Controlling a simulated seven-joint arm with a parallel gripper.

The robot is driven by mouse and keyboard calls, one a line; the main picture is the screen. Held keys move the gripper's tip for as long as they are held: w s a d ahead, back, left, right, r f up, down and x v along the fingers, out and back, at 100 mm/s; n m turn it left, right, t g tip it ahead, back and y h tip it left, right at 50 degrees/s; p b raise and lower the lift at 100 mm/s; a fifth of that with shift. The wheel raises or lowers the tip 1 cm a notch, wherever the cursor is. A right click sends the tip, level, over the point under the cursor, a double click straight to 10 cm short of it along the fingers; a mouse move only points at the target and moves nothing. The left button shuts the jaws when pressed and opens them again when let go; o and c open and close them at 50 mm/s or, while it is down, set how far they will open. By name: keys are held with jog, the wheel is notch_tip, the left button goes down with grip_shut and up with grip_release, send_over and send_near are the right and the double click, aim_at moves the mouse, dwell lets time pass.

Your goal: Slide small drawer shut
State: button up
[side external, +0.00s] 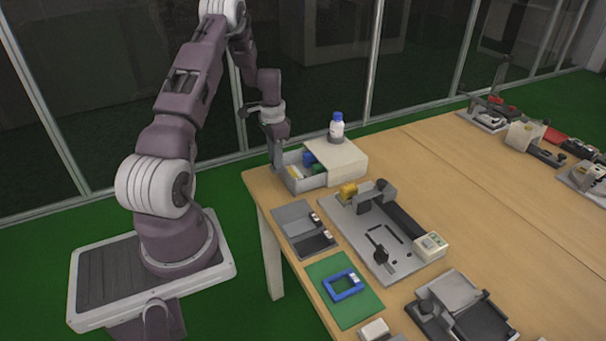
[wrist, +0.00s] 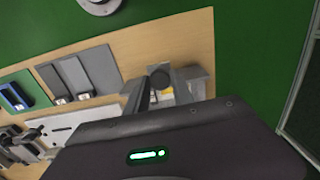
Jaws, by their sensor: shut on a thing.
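The small drawer (side external: 311,183) is a light grey open-topped tray that sticks out to the left of its white cabinet (side external: 345,160) in the side external view. Blue, green and yellow items lie inside it. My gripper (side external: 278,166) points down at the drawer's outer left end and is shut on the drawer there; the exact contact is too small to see. In the wrist view the fingers (wrist: 160,78) stand over the grey drawer (wrist: 194,74), with a yellow item showing near them. My gripper's body hides much of the drawer and cabinet in that view.
A white bottle with a blue cap (side external: 337,126) stands on the cabinet. A grey two-part tray (side external: 301,222), a grey fixture plate (side external: 392,262) and a green mat (side external: 352,313) with a blue frame (side external: 343,286) lie nearer the camera. The table (side external: 440,165) is clear right of the cabinet.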

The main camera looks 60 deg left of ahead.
jog(key=shift+w, duration=5.65)
jog(key=o, duration=0.7)
jog(key=shift+r, duration=0.1)
jog(key=shift+r, duration=2.45)
